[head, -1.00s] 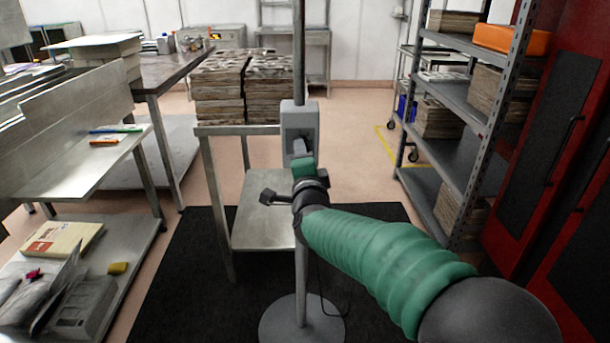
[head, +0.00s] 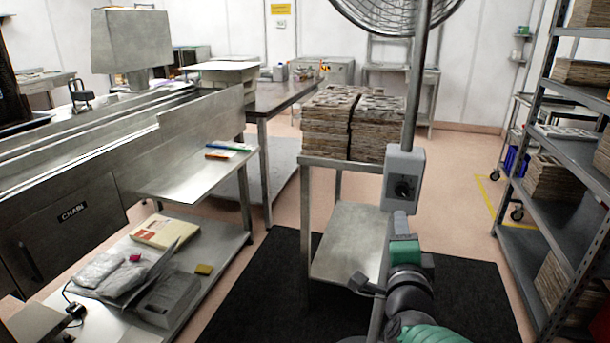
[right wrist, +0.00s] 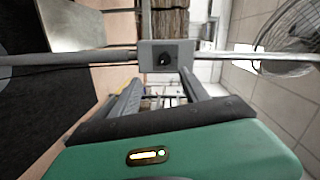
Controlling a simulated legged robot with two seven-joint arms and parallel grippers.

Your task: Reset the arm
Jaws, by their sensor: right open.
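My right arm comes in from the bottom of the head view. Its green-bodied gripper (head: 402,225) is upright just below and in front of the grey control box (head: 404,178) on the fan's pole. In the right wrist view my right gripper (right wrist: 158,88) is open, with its two grey fingers apart. The control box with its dark knob (right wrist: 165,58) shows beyond the fingertips. Nothing is seen held between them. Whether a finger touches the box cannot be told. My left gripper is not in view.
The fan's wire cage (head: 400,12) tops the pole. Behind the pole, a metal table (head: 345,172) bears stacked bundles (head: 352,122). A steel machine with a side shelf (head: 185,175) stands left, a grey rack (head: 570,215) right. A black mat (head: 270,290) covers the floor.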

